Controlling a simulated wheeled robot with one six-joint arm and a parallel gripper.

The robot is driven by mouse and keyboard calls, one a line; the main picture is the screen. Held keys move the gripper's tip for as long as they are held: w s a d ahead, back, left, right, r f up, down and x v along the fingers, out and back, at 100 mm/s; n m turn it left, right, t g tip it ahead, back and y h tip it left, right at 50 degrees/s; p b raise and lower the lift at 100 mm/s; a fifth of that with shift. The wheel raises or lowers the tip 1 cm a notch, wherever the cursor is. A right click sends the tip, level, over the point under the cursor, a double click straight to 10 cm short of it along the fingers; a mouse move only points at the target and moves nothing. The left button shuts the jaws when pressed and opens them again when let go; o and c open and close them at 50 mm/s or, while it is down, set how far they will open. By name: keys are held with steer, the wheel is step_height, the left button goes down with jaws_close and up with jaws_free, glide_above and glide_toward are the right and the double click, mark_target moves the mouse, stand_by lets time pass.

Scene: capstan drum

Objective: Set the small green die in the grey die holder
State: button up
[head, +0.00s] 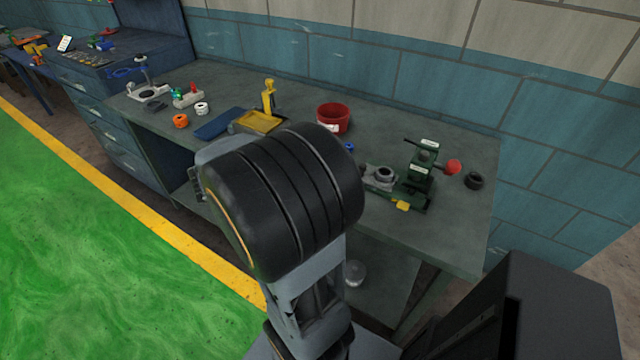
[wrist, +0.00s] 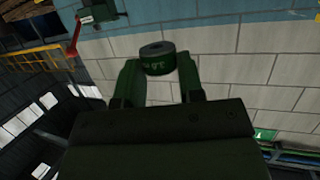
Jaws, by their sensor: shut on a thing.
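The small green die (wrist: 156,64) shows in the wrist view as a short dark green ring with pale markings and a hole in its top. My gripper (wrist: 158,75) is shut on it, one green finger on each side, with the die at the fingertips. In the head view my arm hides the gripper and die. A grey round fitting with a dark opening, which looks like the grey die holder (head: 380,182), sits on the bench right of my arm, beside a green press (head: 421,172). The gripper's distance from it cannot be told.
On the bench are a red bowl (head: 334,118), a yellow tool (head: 269,97), a blue tray (head: 220,124), a dark ring (head: 474,180) and orange and white rings. The press's red knob (head: 453,167) sticks out right. Bare bench lies at the front right.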

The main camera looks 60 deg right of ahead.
steer(key=s+f+g, duration=0.1)
steer(key=s+a+f+m, duration=0.1)
steer(key=shift+s+a+f+g+y, duration=0.15)
steer(key=shift+s+a+g+y, duration=0.15)
steer(key=shift+g, duration=0.1)
steer(key=shift+d, duration=0.1)
steer(key=d+f, duration=0.3)
steer(key=d, duration=0.1)
steer(key=w+d+f+b, duration=0.1)
steer(key=d+f, duration=0.2)
steer(key=d, duration=0.1)
steer(key=d+f+b, duration=0.1)
steer(key=d+f, duration=0.1)
steer(key=d, duration=0.3)
steer(key=shift+w+f, duration=0.3)
steer(key=shift+f, duration=0.1)
steer(key=shift+d+f, duration=0.2)
steer(key=shift+f, duration=0.2)
steer(key=shift+w+d+f, duration=0.1)
steer(key=shift+d+f, duration=0.05)
steer(key=shift+f, duration=0.45)
steer(key=shift+d+f, duration=0.1)
steer(key=shift+f, duration=0.8)
